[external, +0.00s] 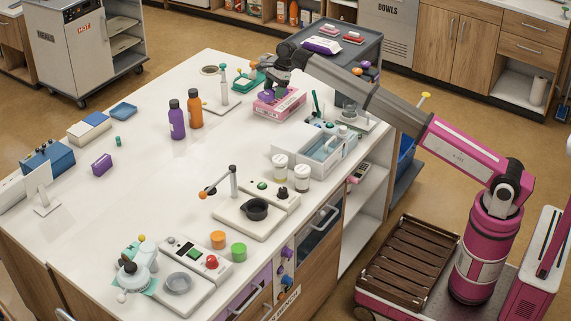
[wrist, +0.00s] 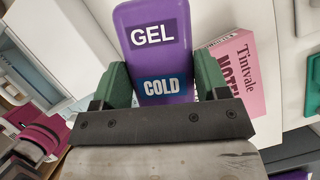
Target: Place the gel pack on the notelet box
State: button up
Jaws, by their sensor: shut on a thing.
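The purple gel pack (wrist: 158,55), labelled GEL and COLD, is held between the green fingers of my gripper (wrist: 164,80) in the wrist view. In the external view my gripper (external: 270,84) is over the far part of the bench, with the purple gel pack (external: 265,97) under it. The pink notelet box (external: 284,106) lies on the bench at that spot, and the pack overlaps its left part in this view. In the wrist view the box (wrist: 238,72) shows to the right of the pack, partly hidden by the finger. I cannot tell whether pack and box touch.
A green item (external: 247,82) and a stand (external: 224,90) are left of the notelet box. Orange (external: 195,108) and purple (external: 176,119) bottles stand further left. A pale open bin (external: 322,150) and jars (external: 280,166) are nearer. The bench's middle is clear.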

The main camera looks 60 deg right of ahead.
jog(key=w+d, duration=0.1)
jog(key=d, duration=0.5)
send_over(280, 102)
jog(key=w+d, duration=0.2)
jog(key=d, duration=0.2)
jog(key=shift+m, duration=0.4)
notch_tip(280, 102, down, 6)
jog(key=shift+w+a+r, duration=0.1)
jog(key=shift+w+r, duration=0.05)
jog(key=shift+r, duration=0.05)
jog(key=shift+f, duration=2.1)
jog(key=o, duration=0.6)
jog(key=shift+f, duration=0.15)
jog(key=o, duration=0.4)
